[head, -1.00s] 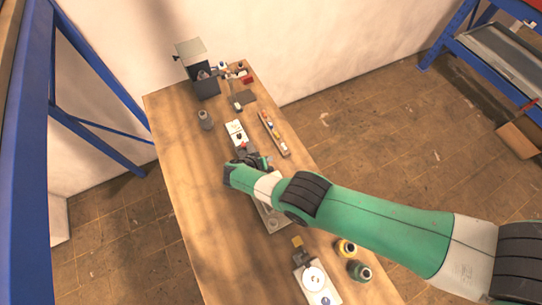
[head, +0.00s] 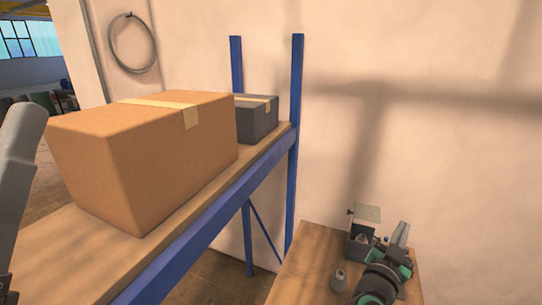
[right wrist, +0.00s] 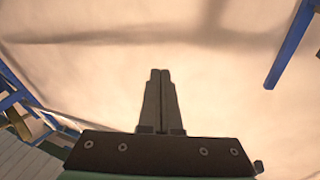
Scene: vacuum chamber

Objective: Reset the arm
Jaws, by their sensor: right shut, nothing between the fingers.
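My right gripper (head: 403,230) shows at the lower right of the head view, pointing up above the wooden table. In the right wrist view its two fingers (right wrist: 160,73) are pressed together with nothing between them, and pale wall fills the background. My green and dark right arm covers part of the table and may hide things on it. A grey link at the left edge of the head view looks like part of my left arm; the left gripper does not show.
The wooden table (head: 297,278) bears a dark box-shaped device with a raised lid (head: 367,213) and a grey bottle (head: 339,281) near my right arm. A blue-framed shelf (head: 190,237) holds a cardboard box (head: 175,165) and a dark box (head: 262,118). The wall is behind.

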